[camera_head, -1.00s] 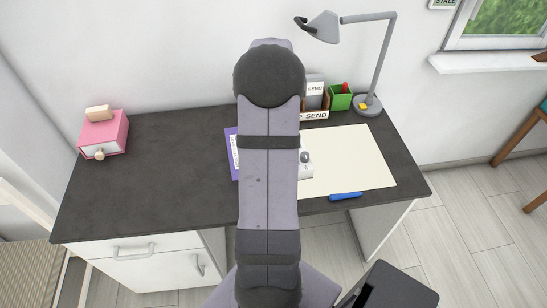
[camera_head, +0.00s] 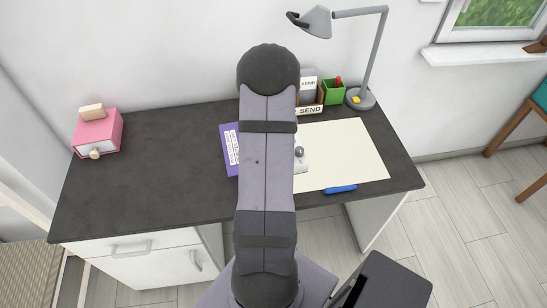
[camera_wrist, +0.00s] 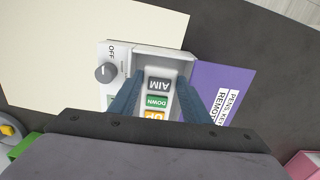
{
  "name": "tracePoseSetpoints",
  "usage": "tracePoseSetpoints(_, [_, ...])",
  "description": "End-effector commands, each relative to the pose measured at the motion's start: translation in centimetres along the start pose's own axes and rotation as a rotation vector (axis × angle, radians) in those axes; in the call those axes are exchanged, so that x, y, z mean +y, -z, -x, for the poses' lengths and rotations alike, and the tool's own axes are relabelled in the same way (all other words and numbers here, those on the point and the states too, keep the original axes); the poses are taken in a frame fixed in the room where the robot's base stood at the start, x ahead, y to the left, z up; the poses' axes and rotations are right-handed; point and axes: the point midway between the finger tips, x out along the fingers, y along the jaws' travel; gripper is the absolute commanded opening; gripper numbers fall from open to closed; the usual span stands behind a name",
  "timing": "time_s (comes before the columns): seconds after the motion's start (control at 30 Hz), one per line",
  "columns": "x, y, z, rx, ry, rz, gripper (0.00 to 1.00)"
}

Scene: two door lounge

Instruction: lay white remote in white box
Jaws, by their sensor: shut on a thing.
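In the wrist view, my gripper (camera_wrist: 161,80) is shut on the white remote (camera_wrist: 158,90), with one blue finger on each side. The remote has grey, green and orange buttons reading AIM, DOWN and UP; its near end is hidden by the gripper body. The remote is over the open recess of the white box (camera_wrist: 165,59). I cannot tell whether it touches the box floor. Beside the recess is a panel with a grey knob marked OFF. In the head view, my arm hides the remote, the gripper and most of the box (camera_head: 302,164).
A purple item (camera_head: 231,140) labelled for pens, keys and remote lies beside the box. A cream sheet (camera_head: 345,150), blue pen (camera_head: 341,189), green holder (camera_head: 333,92) and lamp (camera_head: 361,98) are to the right. A pink box (camera_head: 98,134) stands left; the desk between is clear.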

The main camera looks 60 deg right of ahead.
Motion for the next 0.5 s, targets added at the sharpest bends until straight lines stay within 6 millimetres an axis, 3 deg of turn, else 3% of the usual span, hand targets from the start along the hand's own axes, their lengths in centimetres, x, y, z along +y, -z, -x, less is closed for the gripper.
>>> tracePoseSetpoints(0.3, [0.0,-0.1,-3.2,-0.003,0.001,0.0,0.14])
tracePoseSetpoints(0.5, [0.0,0.0,-3.6,0.0,0.0,0.0,0.14])
